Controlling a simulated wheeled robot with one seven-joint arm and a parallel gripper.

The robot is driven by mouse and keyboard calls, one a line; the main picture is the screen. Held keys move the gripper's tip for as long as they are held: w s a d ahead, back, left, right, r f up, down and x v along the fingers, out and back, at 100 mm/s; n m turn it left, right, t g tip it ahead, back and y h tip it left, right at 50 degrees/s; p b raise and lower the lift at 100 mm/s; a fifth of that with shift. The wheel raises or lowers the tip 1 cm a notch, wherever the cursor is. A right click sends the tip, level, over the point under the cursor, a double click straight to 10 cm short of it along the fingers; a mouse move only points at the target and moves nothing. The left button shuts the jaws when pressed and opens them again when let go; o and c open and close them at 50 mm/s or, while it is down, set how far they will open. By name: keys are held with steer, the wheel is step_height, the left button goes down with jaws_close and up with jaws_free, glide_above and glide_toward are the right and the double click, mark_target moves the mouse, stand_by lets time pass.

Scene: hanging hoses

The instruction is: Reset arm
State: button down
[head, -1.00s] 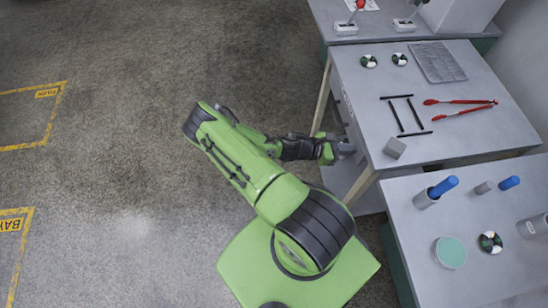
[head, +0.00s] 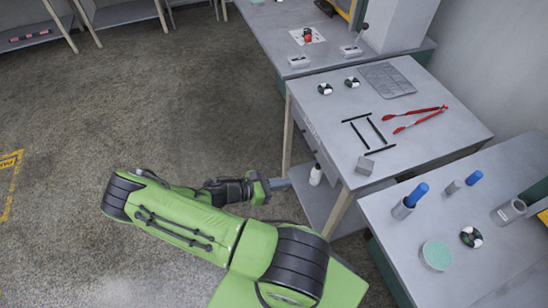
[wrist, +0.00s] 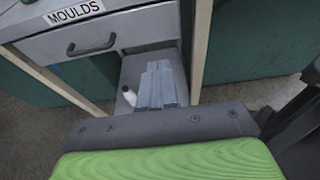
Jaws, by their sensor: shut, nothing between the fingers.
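My gripper (head: 281,184) is at the end of my green and black arm, which is folded low over the floor in the head view. It points right, toward the side of the grey table (head: 441,148). In the wrist view the fingers of my gripper (wrist: 160,84) are together with nothing between them. Beyond them the wrist view shows a drawer (wrist: 100,42) labelled MOULDS and a lower shelf. A white bottle (wrist: 129,96) stands on that shelf, left of the fingers; it also shows in the head view (head: 316,175).
A nearer table at right holds blue-handled items (head: 411,200) and a green dish (head: 436,255). The floor at left (head: 130,110) is clear.

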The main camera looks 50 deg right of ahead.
steer(key=shift+d, duration=0.1)
steer(key=w+a+r+m+t+y, duration=0.3)
steer(key=a+r+m+y, duration=0.15)
steer(key=a+r, duration=0.35)
steer(key=w+a+r+m+t+y, duration=0.3)
steer(key=a+r+m+y, duration=0.1)
steer(key=a+r+y, duration=0.3)
steer(key=s+a+r+m+t, duration=0.1)
steer(key=s+a+r+t, duration=0.1)
steer(key=r, duration=0.3)
steer(key=s+a+r+m+t, duration=0.1)
steer(key=s+a+r+t, duration=0.1)
steer(key=s+r, duration=0.2)
steer(key=s+a+r+m+t+y, duration=0.1)
steer(key=s+a+r+t, duration=0.2)
steer(key=r, duration=0.4)
steer(key=shift+r, duration=0.25)
